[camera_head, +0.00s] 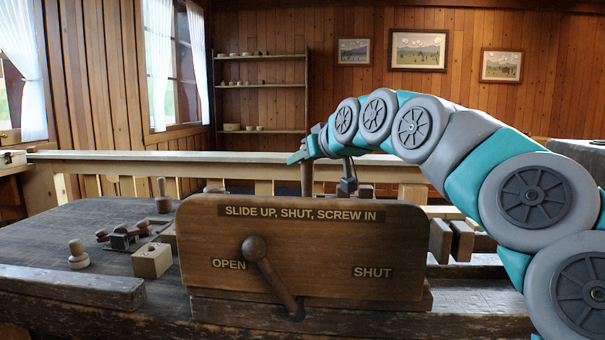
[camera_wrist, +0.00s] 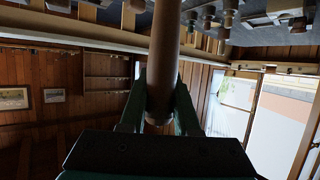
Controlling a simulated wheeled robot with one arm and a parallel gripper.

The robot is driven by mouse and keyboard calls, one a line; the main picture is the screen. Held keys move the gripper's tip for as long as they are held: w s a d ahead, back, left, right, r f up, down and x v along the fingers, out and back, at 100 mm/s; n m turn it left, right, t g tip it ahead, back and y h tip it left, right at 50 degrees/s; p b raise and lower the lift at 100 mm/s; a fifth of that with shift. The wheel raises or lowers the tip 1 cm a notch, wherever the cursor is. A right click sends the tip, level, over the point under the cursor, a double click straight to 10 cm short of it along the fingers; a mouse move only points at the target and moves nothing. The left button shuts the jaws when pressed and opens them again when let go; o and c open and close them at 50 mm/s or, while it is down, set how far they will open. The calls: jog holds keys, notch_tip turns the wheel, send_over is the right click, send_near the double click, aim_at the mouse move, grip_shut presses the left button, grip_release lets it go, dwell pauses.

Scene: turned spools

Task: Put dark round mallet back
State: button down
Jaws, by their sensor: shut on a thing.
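My gripper (camera_head: 299,156) is shut on a brown wooden rod (camera_head: 306,178), which hangs upright below it behind the signed board. In the wrist view the rod (camera_wrist: 165,45) runs between my two fingers (camera_wrist: 160,92) and out past the top edge. It looks like the mallet's handle. The mallet's head is not seen in either view; the board hides the rod's lower part in the head view.
The wooden board (camera_head: 330,228), reading "SLIDE UP, SHUT, SCREW IN", has a ball-ended lever (camera_head: 270,270) between OPEN and SHUT. On the bench at left are a light block (camera_head: 152,260), a pale turned peg (camera_head: 78,254) and small dark pieces (camera_head: 122,238). A rail (camera_head: 60,286) edges the front.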

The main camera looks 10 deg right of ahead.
jog(key=shift+f, duration=1.5)
jog(key=c, duration=0.6)
grip_release()
jog(key=shift+f, duration=0.1)
jog(key=shift+c, duration=0.2)
jog(key=b+v, duration=0.1)
jog(key=v, duration=1.1)
jog(key=shift+r, duration=0.25)
